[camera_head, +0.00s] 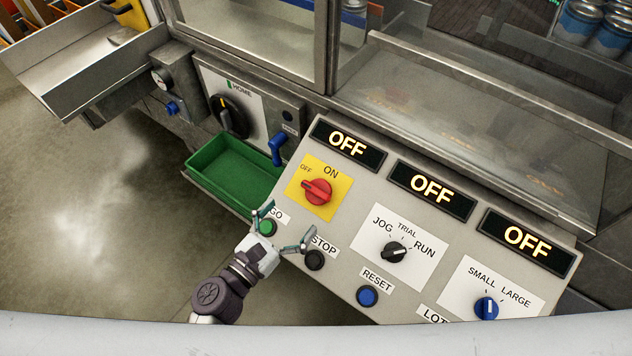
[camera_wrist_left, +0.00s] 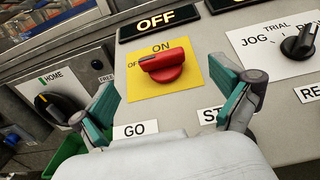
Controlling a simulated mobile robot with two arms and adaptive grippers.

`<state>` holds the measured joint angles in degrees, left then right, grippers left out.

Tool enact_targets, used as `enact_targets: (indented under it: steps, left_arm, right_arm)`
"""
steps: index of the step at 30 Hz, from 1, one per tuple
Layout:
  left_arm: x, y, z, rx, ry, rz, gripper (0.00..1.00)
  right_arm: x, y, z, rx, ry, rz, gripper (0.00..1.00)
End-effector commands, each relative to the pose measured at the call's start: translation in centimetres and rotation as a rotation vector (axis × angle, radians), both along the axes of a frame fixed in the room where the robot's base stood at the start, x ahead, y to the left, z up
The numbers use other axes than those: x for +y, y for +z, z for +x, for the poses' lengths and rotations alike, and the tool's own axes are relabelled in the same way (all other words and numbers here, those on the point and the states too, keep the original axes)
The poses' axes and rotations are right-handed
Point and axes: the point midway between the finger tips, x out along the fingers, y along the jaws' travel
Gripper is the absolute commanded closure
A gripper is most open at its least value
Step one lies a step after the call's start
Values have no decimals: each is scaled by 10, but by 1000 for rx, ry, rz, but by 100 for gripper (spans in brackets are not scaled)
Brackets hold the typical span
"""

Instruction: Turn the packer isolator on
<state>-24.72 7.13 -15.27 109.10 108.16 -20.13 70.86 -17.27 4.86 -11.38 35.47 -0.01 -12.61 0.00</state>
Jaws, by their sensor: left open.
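The packer isolator is a red rotary knob (camera_head: 317,192) on a yellow plate (camera_head: 324,209) marked OFF and ON. Its grip points toward the OFF side, and the display (camera_head: 348,145) above it reads OFF. The knob also shows in the left wrist view (camera_wrist_left: 165,64), ahead of the fingers. My left gripper (camera_head: 285,226) is open and empty, over the GO and STOP button area just below the yellow plate. Its teal-padded fingers (camera_wrist_left: 170,108) are spread wide and apart from the knob. My right gripper is not in view.
A green GO button (camera_head: 268,227) and black STOP button (camera_head: 314,260) sit close to the left gripper. A JOG/TRIAL/RUN knob (camera_head: 395,252), a blue RESET button (camera_head: 367,296) and a blue size knob (camera_head: 487,308) are to the right. A green bin (camera_head: 232,172) stands left.

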Motion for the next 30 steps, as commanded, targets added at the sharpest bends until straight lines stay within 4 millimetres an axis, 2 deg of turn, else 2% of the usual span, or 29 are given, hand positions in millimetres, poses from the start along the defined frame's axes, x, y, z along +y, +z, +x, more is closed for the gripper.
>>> enact_targets:
  steps: [1, 6, 12, 18, 25, 26, 30]
  left_arm:
    - [-8, 5, 11, -3, -1, -1, 0]
    - [-29, 4, 40, -4, 0, 0, 0]
    - [-45, 2, 62, -2, -1, 1, 0]
    - [-52, 0, 70, -2, -2, 2, 0]
    - [-52, 0, 71, -2, -2, 3, 0]
    - [-52, 0, 71, -2, -2, 3, 2]
    - [-52, 0, 71, -2, -2, 3, 25]
  right_arm:
    - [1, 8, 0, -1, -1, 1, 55]
    - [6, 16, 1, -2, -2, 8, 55]
    - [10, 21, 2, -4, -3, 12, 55]
    - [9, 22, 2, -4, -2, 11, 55]
    - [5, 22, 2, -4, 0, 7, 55]
    - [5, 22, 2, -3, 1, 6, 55]
    - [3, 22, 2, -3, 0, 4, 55]
